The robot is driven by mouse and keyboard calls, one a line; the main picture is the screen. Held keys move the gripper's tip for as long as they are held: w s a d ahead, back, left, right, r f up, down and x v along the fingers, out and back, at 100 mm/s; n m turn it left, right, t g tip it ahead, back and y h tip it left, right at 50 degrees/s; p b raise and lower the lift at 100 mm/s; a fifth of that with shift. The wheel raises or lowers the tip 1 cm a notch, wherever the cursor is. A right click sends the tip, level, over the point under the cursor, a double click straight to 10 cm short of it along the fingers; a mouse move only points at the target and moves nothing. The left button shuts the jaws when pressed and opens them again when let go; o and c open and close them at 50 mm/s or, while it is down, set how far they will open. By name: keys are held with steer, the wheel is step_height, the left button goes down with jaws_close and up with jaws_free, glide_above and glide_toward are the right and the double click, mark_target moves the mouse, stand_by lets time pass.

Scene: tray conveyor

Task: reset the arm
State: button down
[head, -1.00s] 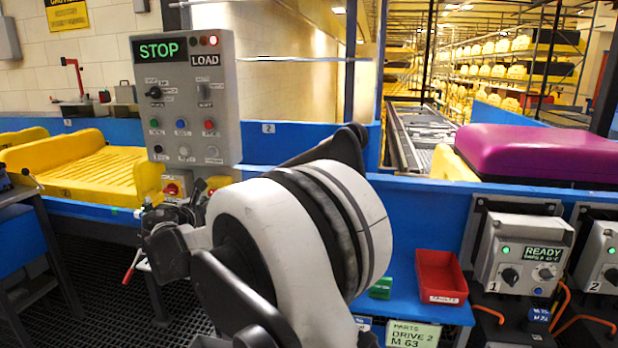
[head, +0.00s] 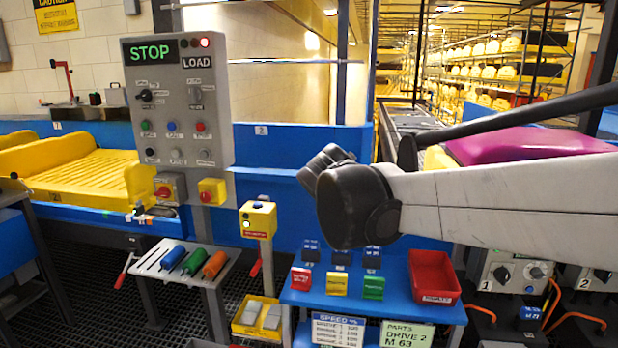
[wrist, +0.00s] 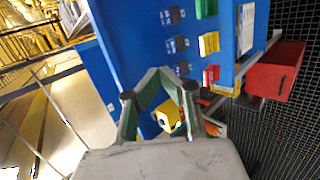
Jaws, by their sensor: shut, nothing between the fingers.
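My gripper (wrist: 160,76) shows in the wrist view with its two fingers drawn together at the tips and nothing held. Behind it in that view are the blue parts table with small coloured blocks, a yellow box and the red bin, seen turned on their side. The fingers appear apart from all of these. In the head view my arm reaches in from the right, above the parts table, and ends in a dark rounded joint. I cannot make out the fingers there.
The parts table (head: 398,302) holds a red bin (head: 434,277) and several coloured blocks. A grey control panel (head: 178,105) reads STOP and LOAD. A yellow tray (head: 85,175) lies on the left conveyor. A purple load (head: 530,144) is behind my arm. A yellow button box (head: 258,220) stands on a post.

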steer(key=s+d+f+m+y, duration=0.1)
steer(key=s+d+f+m, duration=0.2)
steer(key=s, duration=0.6)
steer(key=s+d+f+m+g+y, duration=0.1)
steer(key=s+d+f+m, duration=0.3)
steer(key=s, duration=0.5)
steer(key=s+d+f+m+g+y, duration=0.1)
steer(key=s+d+f+m, duration=0.2)
steer(key=s+m, duration=0.4)
steer(key=s, duration=0.2)
steer(key=shift+s+d+f+y, duration=0.3)
steer(key=c, duration=2.4)
jaws_free()
steer(key=shift+c, duration=0.2)
